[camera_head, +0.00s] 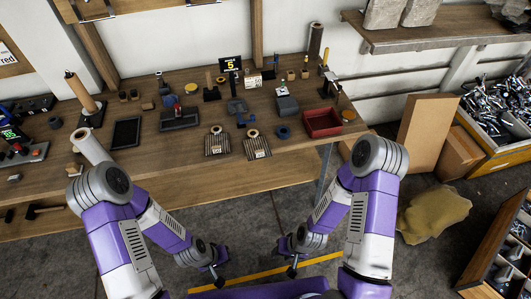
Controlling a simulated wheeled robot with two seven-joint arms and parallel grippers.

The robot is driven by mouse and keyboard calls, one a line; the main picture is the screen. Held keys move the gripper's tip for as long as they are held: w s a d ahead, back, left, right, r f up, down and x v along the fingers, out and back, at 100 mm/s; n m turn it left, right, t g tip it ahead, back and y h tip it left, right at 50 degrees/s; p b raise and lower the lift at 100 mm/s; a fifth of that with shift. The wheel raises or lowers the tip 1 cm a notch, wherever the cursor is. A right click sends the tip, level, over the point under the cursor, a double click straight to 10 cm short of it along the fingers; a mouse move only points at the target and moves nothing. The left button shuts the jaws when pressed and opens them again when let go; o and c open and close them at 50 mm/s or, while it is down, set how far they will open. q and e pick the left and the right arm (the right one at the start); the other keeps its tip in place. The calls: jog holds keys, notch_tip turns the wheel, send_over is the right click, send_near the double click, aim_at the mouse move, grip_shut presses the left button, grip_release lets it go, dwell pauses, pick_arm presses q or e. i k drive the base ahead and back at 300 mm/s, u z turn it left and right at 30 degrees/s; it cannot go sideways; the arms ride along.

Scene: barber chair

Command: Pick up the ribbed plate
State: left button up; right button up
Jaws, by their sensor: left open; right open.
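Two similar ribbed plates lie near the front edge of the wooden workbench, each with a ring-shaped piece at its top. One ribbed plate (217,146) is on the left, and the other ribbed plate (257,150) is just right of it. I cannot tell which one the task names. My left gripper (218,277) and my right gripper (292,268) are both low in front of the bench, above the floor and well apart from the plates. Both are open and nothing shows in them.
The workbench (180,160) is crowded behind the plates. A lower shelf (150,188) runs under the bench top. Cardboard (425,130) leans at right.

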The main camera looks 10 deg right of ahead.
aim_at(257, 147)
jog(key=z, duration=1.3)
jog(key=i, duration=0.8)
jog(key=u, duration=0.5)
